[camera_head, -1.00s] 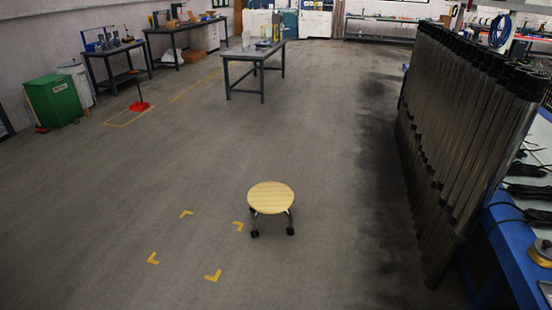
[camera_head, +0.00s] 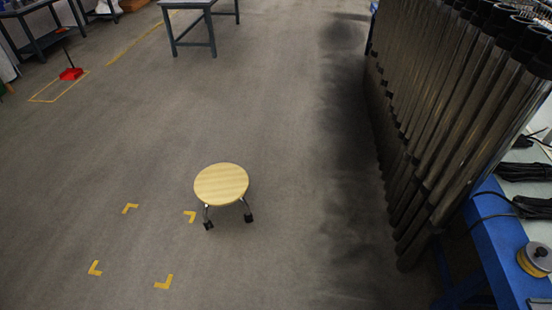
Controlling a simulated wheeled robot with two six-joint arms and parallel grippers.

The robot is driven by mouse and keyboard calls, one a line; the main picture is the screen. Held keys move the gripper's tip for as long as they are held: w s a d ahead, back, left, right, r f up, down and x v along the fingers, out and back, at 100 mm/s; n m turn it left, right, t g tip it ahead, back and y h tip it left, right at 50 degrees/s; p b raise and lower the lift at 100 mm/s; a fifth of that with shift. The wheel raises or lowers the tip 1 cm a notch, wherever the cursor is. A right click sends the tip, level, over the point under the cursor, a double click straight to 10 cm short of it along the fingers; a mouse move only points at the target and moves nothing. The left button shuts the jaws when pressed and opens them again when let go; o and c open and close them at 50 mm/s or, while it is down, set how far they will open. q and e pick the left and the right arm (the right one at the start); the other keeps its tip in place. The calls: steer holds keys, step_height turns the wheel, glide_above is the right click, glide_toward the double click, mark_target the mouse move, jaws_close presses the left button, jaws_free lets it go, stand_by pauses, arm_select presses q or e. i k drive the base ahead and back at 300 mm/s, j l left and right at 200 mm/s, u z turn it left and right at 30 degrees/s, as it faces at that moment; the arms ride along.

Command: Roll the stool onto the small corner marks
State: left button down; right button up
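A low stool (camera_head: 221,184) with a round pale wooden seat and dark casters stands upright on the grey floor near the middle of the head view. Yellow corner marks lie on the floor to its left and nearer to me: far left (camera_head: 130,208), far right (camera_head: 190,216), near left (camera_head: 95,268) and near right (camera_head: 164,282). The stool stands to the right of and beyond the marked square, close to its far right corner. The square is empty. Neither of my grippers is in view.
A rack of tall dark tubes (camera_head: 440,130) stands along the right, beside a blue bench (camera_head: 500,245). A dark table (camera_head: 192,30) stands at the back. A red dustpan (camera_head: 71,73) is in a larger yellow outline (camera_head: 45,100) at the far left. The floor around the stool is clear.

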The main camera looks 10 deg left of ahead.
mark_target(222, 184)
steer(key=i+l, duration=0.1)
steer(key=i, duration=1.55)
